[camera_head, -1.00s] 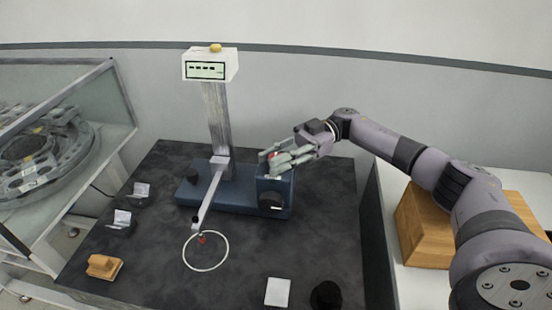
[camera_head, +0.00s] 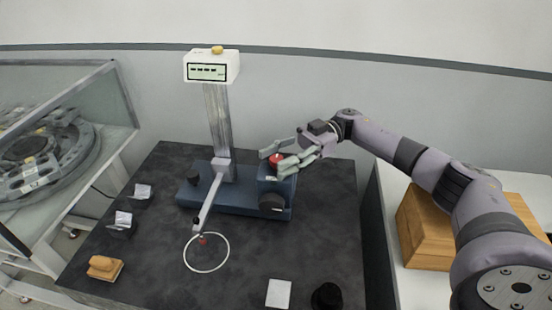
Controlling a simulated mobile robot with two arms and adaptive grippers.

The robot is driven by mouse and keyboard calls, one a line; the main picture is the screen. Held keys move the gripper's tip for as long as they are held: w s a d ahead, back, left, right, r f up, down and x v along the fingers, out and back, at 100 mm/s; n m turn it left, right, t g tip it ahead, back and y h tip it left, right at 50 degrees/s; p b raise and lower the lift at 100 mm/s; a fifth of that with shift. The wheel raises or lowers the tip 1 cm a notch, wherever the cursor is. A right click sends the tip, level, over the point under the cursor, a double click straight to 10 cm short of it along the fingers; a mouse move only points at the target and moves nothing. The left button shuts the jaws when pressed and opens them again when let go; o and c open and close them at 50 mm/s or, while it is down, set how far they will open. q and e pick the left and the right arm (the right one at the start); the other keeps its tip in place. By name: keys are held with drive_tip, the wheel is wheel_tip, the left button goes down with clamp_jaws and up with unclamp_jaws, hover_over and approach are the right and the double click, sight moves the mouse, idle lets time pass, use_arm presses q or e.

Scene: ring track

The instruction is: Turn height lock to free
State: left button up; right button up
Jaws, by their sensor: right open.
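A height gauge stands on the dark table, with a blue base (camera_head: 238,196), a grey column (camera_head: 217,130) and a white display head (camera_head: 211,67). A dark knob (camera_head: 271,202) is on the front right of the base. Another dark knob (camera_head: 194,178) is at its left end. A red part (camera_head: 276,159) tops the right block of the base. I cannot tell which of these is the height lock, or read its setting. My right gripper (camera_head: 276,157) is open, its fingers spread beside the red part. Contact is unclear. My left gripper is out of view.
A thin arm (camera_head: 210,203) reaches from the column over a white ring (camera_head: 206,252). Small stands (camera_head: 122,222), a wooden block (camera_head: 105,267), a white square (camera_head: 278,293) and a black round object (camera_head: 326,296) are on the table. A wooden box (camera_head: 423,232) stands right.

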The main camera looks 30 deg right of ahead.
drive_tip(key=w+d, duration=0.1)
drive_tip(key=d, duration=0.5)
drive_tip(key=shift+d, duration=0.35)
